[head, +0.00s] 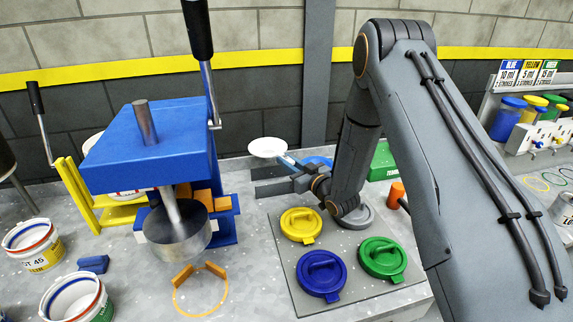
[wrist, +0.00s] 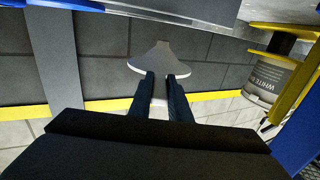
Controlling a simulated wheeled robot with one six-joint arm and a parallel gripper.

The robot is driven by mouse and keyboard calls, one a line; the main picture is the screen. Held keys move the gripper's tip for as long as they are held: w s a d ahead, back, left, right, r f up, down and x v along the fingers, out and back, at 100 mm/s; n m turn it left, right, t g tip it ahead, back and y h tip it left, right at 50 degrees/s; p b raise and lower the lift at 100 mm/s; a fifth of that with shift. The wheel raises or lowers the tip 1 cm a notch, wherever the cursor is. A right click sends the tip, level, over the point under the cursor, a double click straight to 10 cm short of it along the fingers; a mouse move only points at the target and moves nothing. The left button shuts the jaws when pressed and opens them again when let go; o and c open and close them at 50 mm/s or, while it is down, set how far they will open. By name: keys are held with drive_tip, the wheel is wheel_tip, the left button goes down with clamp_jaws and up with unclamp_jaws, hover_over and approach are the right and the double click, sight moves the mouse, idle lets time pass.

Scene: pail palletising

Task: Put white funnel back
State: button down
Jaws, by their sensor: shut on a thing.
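The white funnel (head: 267,147) is in the air above the back of the bench, left of the grey wall post in the head view. My gripper (head: 284,165) reaches leftward to it. In the wrist view, the funnel (wrist: 163,57) is straight ahead, its wide part beyond the fingertips. My gripper (wrist: 163,84) is shut on its pale handle, which shows between the two dark fingers. The arm hides part of the bench behind it, so I cannot see the funnel's storage place clearly.
A blue press (head: 150,150) with a tall lever stands left of the funnel. A white pail (wrist: 268,82) on a yellow stand is at right in the wrist view. Open pails (head: 32,245) stand at front left.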

drive_tip(key=shift+f, duration=0.75)
drive_tip(key=shift+f, duration=0.45)
drive_tip(key=shift+f+b, duration=0.2)
drive_tip(key=shift+b, duration=0.2)
drive_tip(key=c, duration=1.6)
unclamp_jaws()
drive_tip(key=shift+c, duration=0.2)
drive_tip(key=shift+r, duration=0.1)
